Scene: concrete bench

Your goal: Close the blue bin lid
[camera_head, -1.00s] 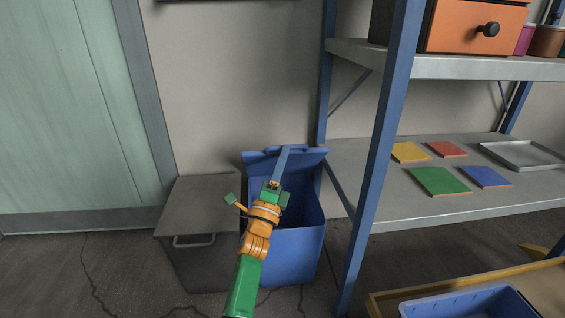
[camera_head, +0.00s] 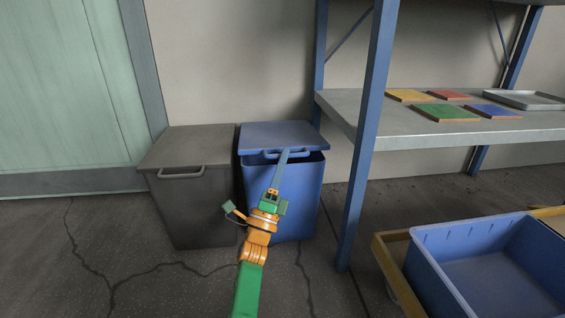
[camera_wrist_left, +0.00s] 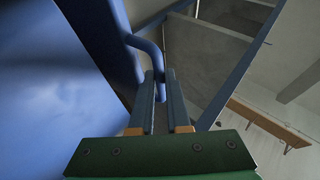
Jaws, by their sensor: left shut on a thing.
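The blue bin (camera_head: 305,195) stands on the floor beside a grey bin. Its blue lid (camera_head: 275,133) lies over the top, nearly flat, with a dark gap under its front edge. The lid's handle (camera_head: 302,154) is at the front; in the left wrist view the curved blue handle (camera_wrist_left: 146,46) passes between the fingers. My left gripper (camera_head: 284,154) is shut on this handle, and its arm comes up from below in front of the bin. It also shows in the left wrist view (camera_wrist_left: 160,80). My right gripper is out of view.
The grey lidded bin (camera_head: 195,205) stands close on the left. A shelf post (camera_head: 366,150) is right of the blue bin, with colored tiles (camera_head: 440,112) and a tray (camera_head: 525,99) on the shelf. A blue crate (camera_head: 440,272) is at lower right.

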